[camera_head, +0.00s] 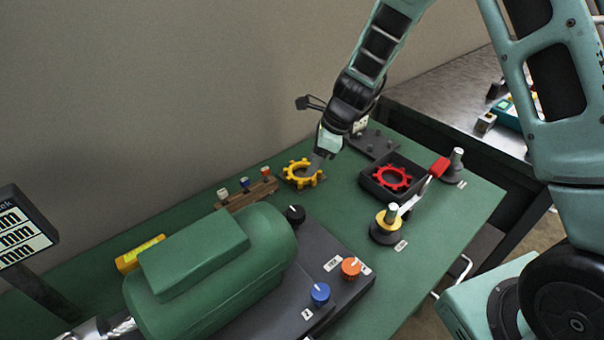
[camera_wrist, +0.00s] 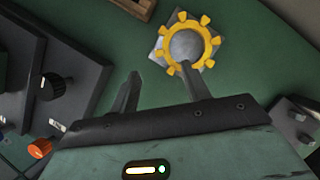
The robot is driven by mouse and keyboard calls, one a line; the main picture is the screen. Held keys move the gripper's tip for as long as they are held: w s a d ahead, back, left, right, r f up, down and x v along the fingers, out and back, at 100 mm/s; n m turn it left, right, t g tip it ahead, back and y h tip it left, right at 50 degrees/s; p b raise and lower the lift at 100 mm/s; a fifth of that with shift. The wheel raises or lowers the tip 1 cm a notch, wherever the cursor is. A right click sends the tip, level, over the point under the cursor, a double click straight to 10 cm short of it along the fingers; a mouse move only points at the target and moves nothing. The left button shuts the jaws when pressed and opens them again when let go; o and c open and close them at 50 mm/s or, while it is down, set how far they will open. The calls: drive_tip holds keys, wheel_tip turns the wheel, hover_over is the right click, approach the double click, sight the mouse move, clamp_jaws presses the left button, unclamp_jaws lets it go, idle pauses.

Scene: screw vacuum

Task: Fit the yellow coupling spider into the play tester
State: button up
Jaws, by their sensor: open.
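The yellow coupling spider (camera_head: 297,174) is a toothed ring lying flat on a small plate on the green table. In the wrist view the spider (camera_wrist: 168,55) surrounds a grey round area on a grey square plate. My gripper (camera_head: 315,163) is low beside the spider's right side. In the wrist view my gripper (camera_wrist: 159,82) is open and empty between its fingers; the right fingertip overlaps the ring's lower edge, and I cannot tell whether it touches. No part is labelled legibly as the play tester; a black stand with a yellow collar (camera_head: 384,219) and lever may be it.
A red toothed ring (camera_head: 380,177) lies in a black square tray (camera_head: 376,195) right of my gripper. A wooden rack (camera_head: 250,195) with small coloured pieces stands left. A big green motor-like housing (camera_head: 205,270) and knobs fill the front. Green table between them is bare.

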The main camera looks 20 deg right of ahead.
sight(301, 180)
drive_tip(key=x, duration=0.7)
drive_tip(key=shift+w+f, duration=0.1)
drive_tip(key=shift+w, duration=0.1)
drive_tip(key=shift+c, duration=0.4)
clamp_jaws()
